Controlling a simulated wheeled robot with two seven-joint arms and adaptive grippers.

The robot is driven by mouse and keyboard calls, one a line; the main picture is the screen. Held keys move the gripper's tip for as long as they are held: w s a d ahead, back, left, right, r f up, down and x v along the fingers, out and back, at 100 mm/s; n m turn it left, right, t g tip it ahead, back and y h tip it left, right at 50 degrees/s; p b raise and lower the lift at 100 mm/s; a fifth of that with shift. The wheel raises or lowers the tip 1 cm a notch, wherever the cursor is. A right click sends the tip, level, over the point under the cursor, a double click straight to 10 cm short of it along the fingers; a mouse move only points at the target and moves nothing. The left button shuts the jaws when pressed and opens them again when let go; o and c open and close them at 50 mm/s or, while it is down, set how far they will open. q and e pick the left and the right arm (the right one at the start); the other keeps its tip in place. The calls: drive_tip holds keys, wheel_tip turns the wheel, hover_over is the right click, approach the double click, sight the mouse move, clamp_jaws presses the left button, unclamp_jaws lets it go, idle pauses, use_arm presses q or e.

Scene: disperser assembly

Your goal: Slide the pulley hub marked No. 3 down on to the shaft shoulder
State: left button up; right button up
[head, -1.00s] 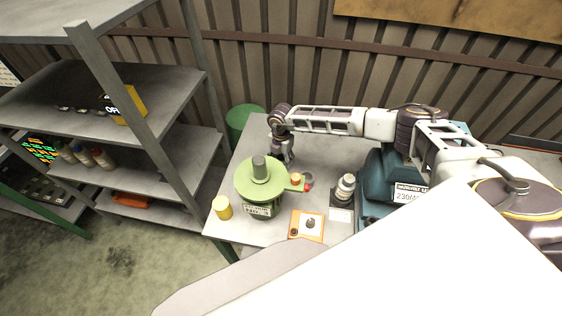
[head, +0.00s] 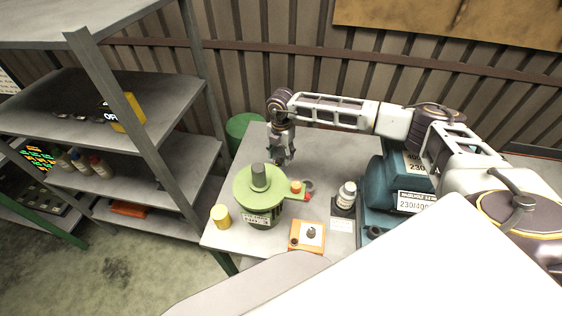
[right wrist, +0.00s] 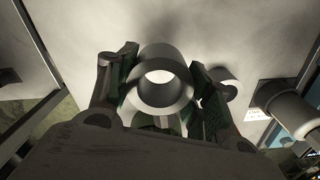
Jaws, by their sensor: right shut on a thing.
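A grey ring-shaped hub (right wrist: 162,82) sits between the fingers of my right gripper (right wrist: 160,88) in the right wrist view, its bore facing the camera. I cannot read a number on it. In the head view my right gripper (head: 282,157) points down just behind the green round machine (head: 243,187), and the hub in it cannot be made out. A dark grey upright shaft (head: 259,175) stands up from the middle of the green top. The shaft's shoulder cannot be made out. My left gripper is not in view.
A white bottle (head: 347,194), an orange-edged box (head: 307,236) and a teal machine (head: 375,185) stand further right. A yellow cylinder (head: 221,216) stands at the left table edge. Shelving (head: 150,150) rises left of the table.

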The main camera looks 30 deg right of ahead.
drive_tip(key=shift+r, duration=0.9)
drive_tip(key=shift+w, duration=0.1)
